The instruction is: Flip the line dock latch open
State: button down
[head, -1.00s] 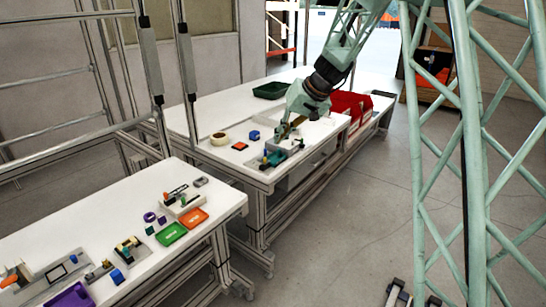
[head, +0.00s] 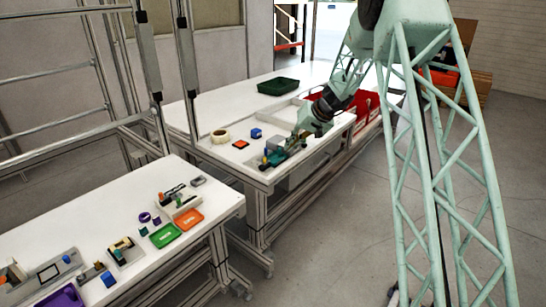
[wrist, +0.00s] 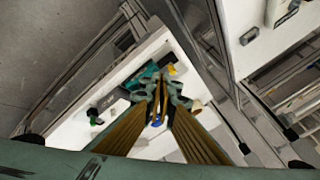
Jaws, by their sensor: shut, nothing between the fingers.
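A teal and dark fixture (head: 273,158) with a small blue part and a yellow part stands near the front corner of the far white table. It is probably the line dock, but I cannot make out its latch or how the latch lies. In the wrist view the teal fixture (wrist: 141,78) lies just beyond and left of my fingertips, with a yellow knob (wrist: 172,70) beyond them. My gripper (wrist: 160,92) is shut and empty, pointing down at the table. In the head view my gripper (head: 294,147) is right beside the fixture; whether it touches cannot be told.
On the far table are a cream roll (head: 220,136), an orange-red block (head: 240,144), a blue block (head: 256,133), a dark green bin (head: 278,86) and a red bin (head: 366,103). The near table holds green (head: 166,235) and orange (head: 188,219) trays and other fixtures.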

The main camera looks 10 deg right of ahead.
jog(key=shift+w+d+f, duration=0.3)
jog(key=shift+w+f, duration=0.2)
jog(key=shift+w+d+f, duration=0.3)
jog(key=shift+w+f, duration=0.15)
jog(key=shift+f, duration=0.05)
jog(key=b, duration=0.1)
send_near(267, 162)
jog(key=d+f, duration=0.1)
jog(key=w+d+f, duration=0.1)
jog(key=f, duration=0.1)
jog(key=shift+w+d+f, duration=0.15)
jog(key=shift+w+f, duration=0.05)
jog(key=shift+f, duration=0.1)
jog(key=a, duration=0.2)
jog(key=shift+w+a+f, duration=0.1)
jog(key=shift+w+a, duration=0.2)
jog(key=shift+w, duration=0.05)
jog(key=shift+w+a, duration=0.2)
jog(key=shift+a, duration=0.5)
jog(key=shift+b, duration=0.35)
